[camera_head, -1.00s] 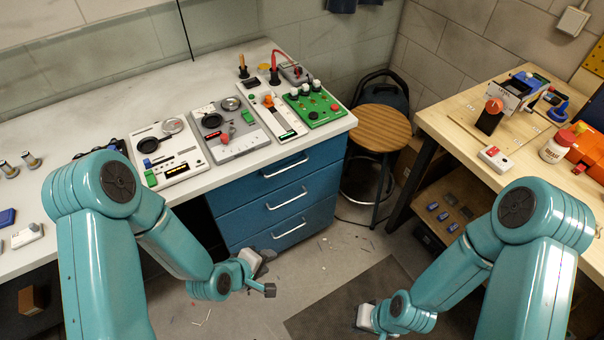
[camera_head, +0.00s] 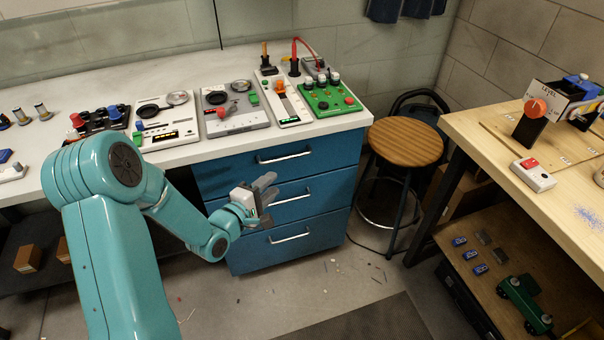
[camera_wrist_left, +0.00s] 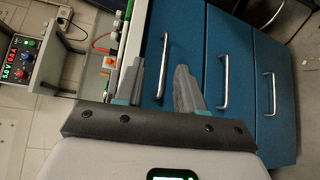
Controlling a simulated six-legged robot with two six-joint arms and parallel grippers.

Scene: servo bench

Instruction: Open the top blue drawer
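The top blue drawer (camera_head: 318,162) is in the cabinet under the white bench and looks closed. Its silver bar handle (camera_head: 285,156) runs across its front. In the left wrist view the top drawer's handle (camera_wrist_left: 163,66) stands upright in the picture, between the fingers and beyond them. My left gripper (camera_head: 268,192) is in front of the cabinet, below the top handle and near the middle drawer's level. In the left wrist view its two grey fingers (camera_wrist_left: 160,88) are spread apart with nothing gripped. My right gripper is outside both current views.
Two more blue drawers with silver handles, middle (camera_head: 290,198) and bottom (camera_head: 290,237), lie below and look closed. Panels with knobs stand on the white bench (camera_head: 80,80). A wooden stool (camera_head: 405,142) stands right of the cabinet. A wooden table (camera_head: 570,190) is at the right.

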